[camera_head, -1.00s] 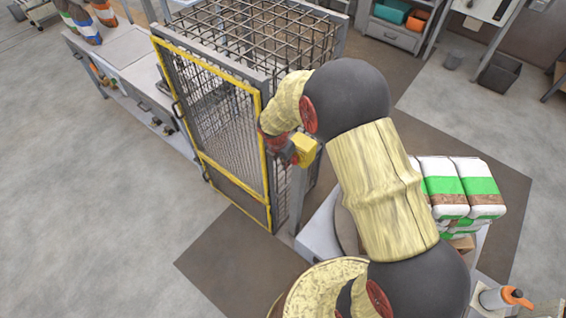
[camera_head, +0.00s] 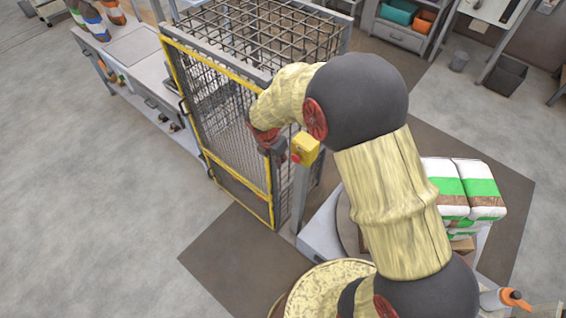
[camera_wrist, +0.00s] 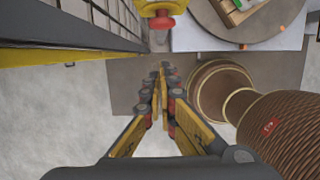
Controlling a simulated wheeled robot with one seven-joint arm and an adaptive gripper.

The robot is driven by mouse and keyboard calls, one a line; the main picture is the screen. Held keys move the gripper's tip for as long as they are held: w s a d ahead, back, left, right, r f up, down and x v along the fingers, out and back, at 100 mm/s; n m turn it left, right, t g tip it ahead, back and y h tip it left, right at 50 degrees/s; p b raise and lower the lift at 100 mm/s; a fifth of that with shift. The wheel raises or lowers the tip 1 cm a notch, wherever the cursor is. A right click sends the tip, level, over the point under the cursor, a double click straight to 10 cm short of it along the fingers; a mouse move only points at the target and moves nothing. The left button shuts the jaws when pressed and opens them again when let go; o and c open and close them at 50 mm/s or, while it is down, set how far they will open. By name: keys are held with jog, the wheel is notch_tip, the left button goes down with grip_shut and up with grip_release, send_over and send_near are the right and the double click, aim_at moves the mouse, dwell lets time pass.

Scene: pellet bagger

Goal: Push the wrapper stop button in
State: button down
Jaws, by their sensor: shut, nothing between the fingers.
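The wrapper stop button is a red mushroom head (camera_head: 295,158) on a yellow box (camera_head: 307,147), which sits on a grey post by the mesh cage. In the wrist view the red button (camera_wrist: 161,22) is at the top middle, below its yellow box (camera_wrist: 157,8). My gripper (camera_wrist: 164,70) is shut and empty, its fingertips below the button in the picture, with a visible gap between them. In the head view my gripper is mostly hidden by my wrist, just left of the box. I cannot tell how far in the button is.
The mesh cage with a yellow-framed door (camera_head: 222,80) stands left of the button. A grey machine with a round turntable (camera_wrist: 262,36) is to the right. Stacked white and green bags (camera_head: 465,185) stand right of my arm. Grey floor is open at the left.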

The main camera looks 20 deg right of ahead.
jog(key=shift+v, duration=1.8)
jog(key=shift+s+a, duration=0.1)
jog(key=s+d+r+m+t+y+b, duration=0.1)
jog(key=s+r+m+b, duration=0.3)
jog(key=s+r+m, duration=0.4)
jog(key=s+d+r+m+t+y+b, duration=0.1)
jog(key=s+d+r+m+t+b, duration=0.1)
jog(key=s+r+m, duration=0.7)
jog(key=s+m+t+b, duration=0.1)
jog(key=s+m+b, duration=0.1)
jog(key=s+m, duration=0.5)
jog(key=shift+s+d+r+m, duration=0.2)
jog(key=shift+s+m, duration=0.1)
jog(key=shift+s, duration=0.05)
